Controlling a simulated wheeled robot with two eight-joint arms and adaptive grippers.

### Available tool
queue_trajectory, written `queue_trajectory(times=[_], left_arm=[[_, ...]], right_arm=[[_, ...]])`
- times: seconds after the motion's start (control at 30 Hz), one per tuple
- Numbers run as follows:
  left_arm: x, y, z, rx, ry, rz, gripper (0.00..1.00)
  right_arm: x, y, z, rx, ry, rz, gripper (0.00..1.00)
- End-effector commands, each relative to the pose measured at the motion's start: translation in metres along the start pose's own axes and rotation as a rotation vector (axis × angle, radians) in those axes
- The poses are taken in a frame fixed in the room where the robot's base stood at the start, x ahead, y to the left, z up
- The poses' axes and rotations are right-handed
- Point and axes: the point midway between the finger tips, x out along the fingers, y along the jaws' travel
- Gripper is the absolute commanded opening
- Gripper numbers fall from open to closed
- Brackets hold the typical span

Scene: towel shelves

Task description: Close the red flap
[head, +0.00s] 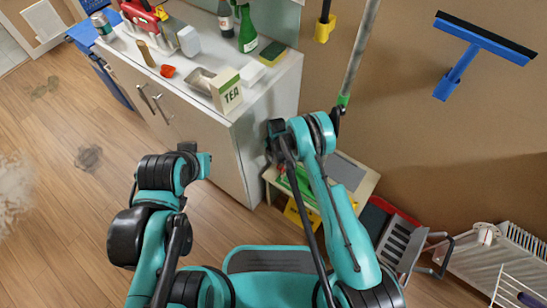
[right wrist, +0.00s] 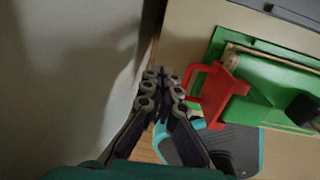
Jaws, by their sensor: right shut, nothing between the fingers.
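The red flap (right wrist: 228,86) shows in the right wrist view as a red, frame-like piece standing out from a green panel (right wrist: 262,104). My right gripper (right wrist: 163,86) is shut and empty, with its fingertips just left of the flap in the picture. I cannot tell whether they touch it. In the head view my right gripper (head: 280,156) is over the near left part of a small wooden table (head: 362,180), where green parts show and my arm hides much of the flap. My left arm is at the left; its fingers cannot be made out clearly.
A white cabinet (head: 265,150) stands close on the left of the small table, with a tea box (head: 227,92), bottles and other items on top. A red and grey step stool (head: 400,240) and a white radiator (head: 510,265) are at the right.

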Motion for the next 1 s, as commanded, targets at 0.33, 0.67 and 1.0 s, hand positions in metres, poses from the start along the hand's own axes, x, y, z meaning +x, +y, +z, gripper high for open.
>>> queue_trajectory(times=[0.33, 0.67, 1.0], left_arm=[[0.0, 0.0, 0.0, 0.0, 0.0, 0.0, 0.0], [0.0, 0.0, 0.0, 0.0, 0.0, 0.0, 0.0], [-0.003, 0.0, -0.002, 0.0, 0.0, 0.0, 0.0]], right_arm=[[0.002, -0.001, 0.0, 0.0, 0.0, 0.0, 0.0], [0.002, -0.001, 0.0, 0.0, 0.0, 0.0, 0.0], [-0.012, 0.0, 0.0, 0.0, 0.0, 0.0, 0.0]])
